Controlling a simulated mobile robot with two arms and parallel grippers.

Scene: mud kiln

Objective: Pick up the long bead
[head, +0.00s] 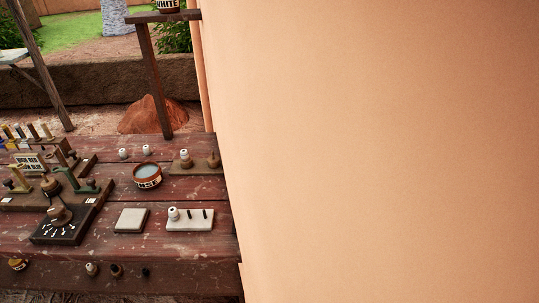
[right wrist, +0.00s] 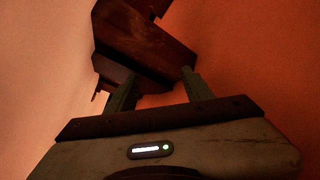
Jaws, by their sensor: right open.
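In the head view, several small white beads stand on the red wooden bench (head: 80,225). Two white beads (head: 123,153) (head: 146,150) stand near the back, another white bead (head: 184,154) is on a small wooden board, and another white bead (head: 173,213) is on a pale tray with two dark pegs. I cannot tell which of them is the long bead. My right gripper (right wrist: 158,80) shows in the right wrist view, fingers apart, with nothing between them. Dark wood lies beyond it. My left gripper is not in view.
A round labelled bowl (head: 147,182), a pale square tile (head: 131,220), the pale tray (head: 204,219) and a dark stand (head: 58,232) are on the bench. Wooden fixtures crowd its left side. A large tan wall (head: 380,150) fills the right, close beside the bench.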

